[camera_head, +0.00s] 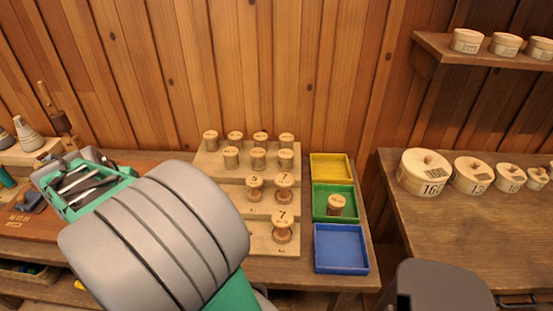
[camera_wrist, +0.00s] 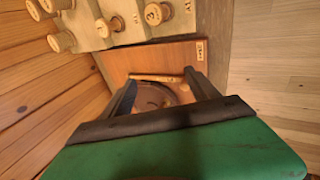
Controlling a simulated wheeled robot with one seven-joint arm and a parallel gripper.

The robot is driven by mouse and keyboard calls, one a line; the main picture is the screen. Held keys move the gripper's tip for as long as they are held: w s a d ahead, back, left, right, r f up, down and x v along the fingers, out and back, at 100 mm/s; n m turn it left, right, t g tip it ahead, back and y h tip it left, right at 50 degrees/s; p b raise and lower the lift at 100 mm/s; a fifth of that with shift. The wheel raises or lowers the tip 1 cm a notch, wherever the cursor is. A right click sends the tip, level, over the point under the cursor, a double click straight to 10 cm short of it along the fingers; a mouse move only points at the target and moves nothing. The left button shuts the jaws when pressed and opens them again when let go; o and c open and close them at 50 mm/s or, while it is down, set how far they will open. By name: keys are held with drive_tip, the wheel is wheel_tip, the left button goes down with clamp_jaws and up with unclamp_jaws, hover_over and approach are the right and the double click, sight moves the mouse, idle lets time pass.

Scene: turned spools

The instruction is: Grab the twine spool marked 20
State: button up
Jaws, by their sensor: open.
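Several turned wooden spools stand on a stepped pale rack (camera_head: 215,160) in the head view. The front spool (camera_head: 283,227) and the right one of the pair behind it (camera_head: 284,184) look marked 7; the left one (camera_head: 254,185) looks marked 5. Marks on the farther spools are too small to read, so I cannot tell which is 20. One more spool (camera_head: 335,204) stands in the green tray (camera_head: 320,214).
A yellow tray (camera_head: 330,167) and a blue tray (camera_head: 341,249) flank the green one. Round lidded boxes, including one marked 160 (camera_head: 424,172), stand on the right bench (camera_head: 445,225). A wood wall closes the back.

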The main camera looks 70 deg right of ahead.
drive_tip(key=shift+o, duration=0.5)
drive_tip(key=s+d+n+g+h, duration=0.1)
drive_tip(key=s+d+g+h, duration=0.1)
drive_tip(key=d, duration=1)
drive_tip(key=shift+s+d+f, duration=0.2)
drive_tip(key=shift+s+f, duration=0.25)
drive_tip(key=shift+s, duration=0.15)
drive_tip(key=n+g+h, duration=0.2)
drive_tip(key=n+g, duration=0.3)
drive_tip(key=g, duration=0.4)
approach(283, 154)
drive_tip(key=s+d, duration=0.2)
drive_tip(key=s, duration=0.1)
drive_tip(key=shift+s+d+f+p, duration=0.1)
drive_tip(key=shift+d+f+p, duration=0.25)
drive_tip(key=shift+f+p, duration=0.05)
drive_tip(key=x, duration=0.5)
drive_tip(key=f+x, duration=0.1)
drive_tip(key=x, duration=0.1)
drive_tip(key=shift+w+f+p, duration=0.2)
drive_tip(key=shift+p, duration=0.15)
drive_tip(key=shift+c, duration=0.4)
drive_tip(key=c, duration=1.4)
drive_tip(key=shift+w+r, duration=0.1)
drive_tip(key=shift+r, duration=0.05)
